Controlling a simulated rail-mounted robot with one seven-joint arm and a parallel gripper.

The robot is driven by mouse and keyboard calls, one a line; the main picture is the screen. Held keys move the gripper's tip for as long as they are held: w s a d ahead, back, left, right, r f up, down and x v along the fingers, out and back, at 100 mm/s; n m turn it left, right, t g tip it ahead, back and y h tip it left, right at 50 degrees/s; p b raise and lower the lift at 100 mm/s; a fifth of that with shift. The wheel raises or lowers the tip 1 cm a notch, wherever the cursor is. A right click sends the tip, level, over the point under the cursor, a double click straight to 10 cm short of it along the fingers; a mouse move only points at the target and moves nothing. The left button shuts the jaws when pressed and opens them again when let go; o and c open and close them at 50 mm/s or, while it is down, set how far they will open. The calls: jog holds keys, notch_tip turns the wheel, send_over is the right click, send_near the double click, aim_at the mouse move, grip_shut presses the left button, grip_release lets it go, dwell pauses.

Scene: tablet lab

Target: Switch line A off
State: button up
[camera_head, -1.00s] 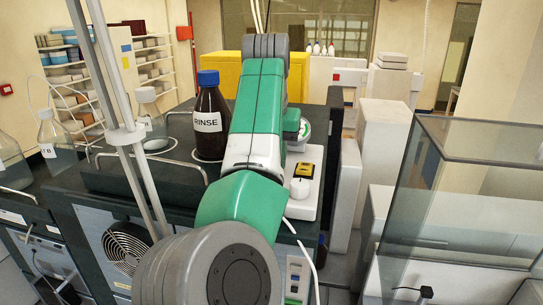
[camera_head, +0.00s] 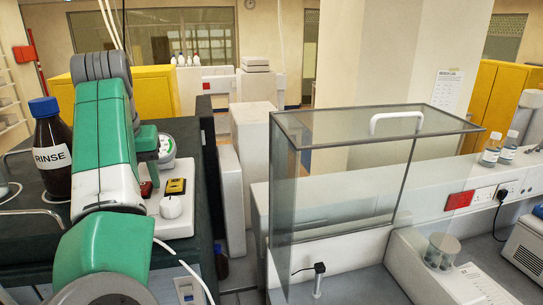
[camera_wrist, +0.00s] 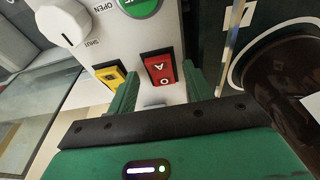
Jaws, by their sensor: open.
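A red rocker switch (camera_wrist: 162,68) marked "A" and "O" sits on a white control panel (camera_wrist: 175,25) in the wrist view. It also shows in the head view (camera_head: 146,188), beside my arm. A yellow switch (camera_wrist: 112,80) is to its left in the wrist view. My gripper (camera_wrist: 160,88) is open, its two green fingers on either side of the red switch's near end, with nothing held. I cannot tell whether the fingertips touch the panel. In the head view my arm hides most of the gripper.
A white knob (camera_wrist: 62,22) labelled "OPEN" and "SHUT" stands on the same panel. A brown RINSE bottle (camera_head: 53,160) is close beside the arm. A glass enclosure (camera_head: 350,190) stands to the right, beyond a gap.

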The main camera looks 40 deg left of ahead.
jog(key=shift+s+d+f+t+y, duration=0.15)
jog(key=shift+d+f+t+y, duration=0.15)
jog(key=shift+t+y, duration=0.25)
jog(key=shift+s+d+r+y, duration=0.1)
jog(key=shift+s+r+y, duration=0.1)
jog(key=shift+r+y, duration=0.1)
jog(key=b+v, duration=0.2)
jog(key=v, duration=0.5)
jog(key=w+y, duration=0.1)
jog(key=w, duration=0.1)
jog(key=w+d+f+t+y, duration=0.1)
jog(key=w, duration=0.1)
jog(key=w+t+y+p, duration=0.1)
jog(key=shift+w+d+f+t+y, duration=0.15)
jog(key=shift+w+f+t+y, duration=0.15)
jog(key=shift+w, duration=0.1)
jog(key=w+d+r+m+t+y, duration=0.1)
jog(key=d+t, duration=0.5)
jog(key=d, duration=0.7)
jog(key=w+d+r+m+t+y, duration=0.1)
jog(key=w+d+r+m+t, duration=0.2)
jog(key=d, duration=1)
jog(key=shift+w+d+r+m+t+p, duration=0.45)
jog(key=shift+r+t, duration=0.3)
jog(key=shift+t, duration=0.8)
jog(key=shift+s+a, duration=0.1)
jog(key=shift+a, duration=0.05)
